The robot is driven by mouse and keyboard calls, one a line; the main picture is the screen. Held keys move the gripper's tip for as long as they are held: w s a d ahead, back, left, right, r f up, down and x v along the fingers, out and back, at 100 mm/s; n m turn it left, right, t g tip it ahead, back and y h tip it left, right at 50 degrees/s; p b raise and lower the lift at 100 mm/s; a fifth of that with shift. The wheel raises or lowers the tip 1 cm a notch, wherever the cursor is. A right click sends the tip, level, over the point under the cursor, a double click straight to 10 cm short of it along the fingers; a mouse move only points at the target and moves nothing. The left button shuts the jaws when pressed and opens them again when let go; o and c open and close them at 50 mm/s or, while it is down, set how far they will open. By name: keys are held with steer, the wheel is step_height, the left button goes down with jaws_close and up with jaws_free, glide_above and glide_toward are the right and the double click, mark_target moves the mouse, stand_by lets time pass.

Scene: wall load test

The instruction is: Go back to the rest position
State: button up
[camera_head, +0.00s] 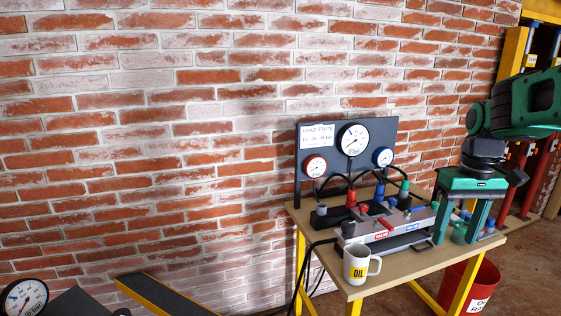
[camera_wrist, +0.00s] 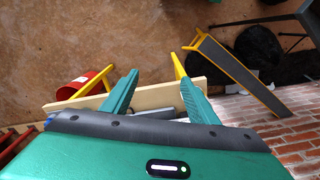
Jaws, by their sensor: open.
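My gripper (camera_head: 459,222) is a green two-finger gripper at the right end of the table (camera_head: 415,260) in the head view. It points down, its fingers apart and nothing visible between them. One finger overlaps the right end of the valve block (camera_head: 395,236) in the picture; I cannot tell whether they touch. In the wrist view both fingers of my gripper (camera_wrist: 158,98) show spread apart, with the table edge (camera_wrist: 160,97) behind them.
A gauge panel (camera_head: 334,140) stands at the table's back. A white OIL mug (camera_head: 356,265) is at its front. A red bin (camera_head: 484,285) is under the right end. A yellow-edged ramp (camera_head: 160,292) lies lower left. The brick wall (camera_head: 150,130) is behind.

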steer(key=s+f+m, duration=0.3)
steer(key=s, duration=0.8)
steer(key=s+d+f+m, duration=0.1)
steer(key=s+f+m, duration=0.2)
steer(key=s, duration=0.9)
steer(key=shift+d+f, duration=0.2)
steer(key=shift+f, duration=0.3)
steer(key=shift+w+f, duration=0.25)
steer(key=shift+w, duration=0.35)
stand_by(1.1)
